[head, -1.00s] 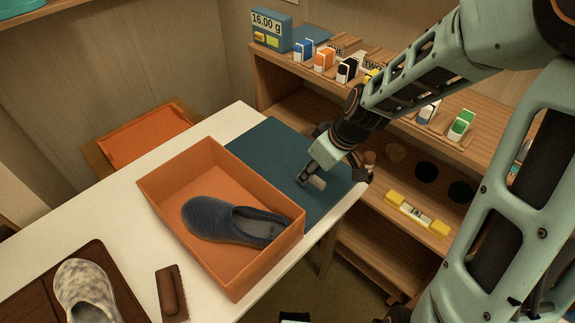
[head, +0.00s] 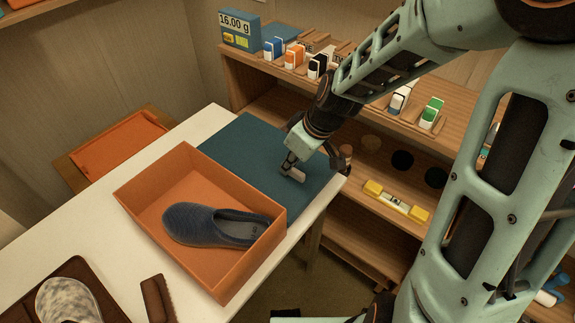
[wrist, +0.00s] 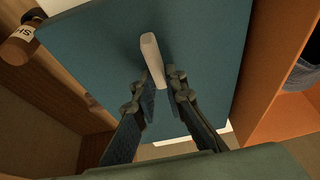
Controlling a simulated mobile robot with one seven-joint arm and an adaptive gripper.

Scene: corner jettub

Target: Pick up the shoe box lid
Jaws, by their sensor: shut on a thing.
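I cannot tell whether the lid is clear of the table. The open orange shoe box (head: 165,220) stands beside it with a dark blue shoe (head: 205,225) inside.
A brown bottle (wrist: 18,45) stands near the lid's edge. A wooden shelf unit (head: 350,95) with small boxes is behind my arm. A shallow orange tray (head: 120,145) lies left of the table.

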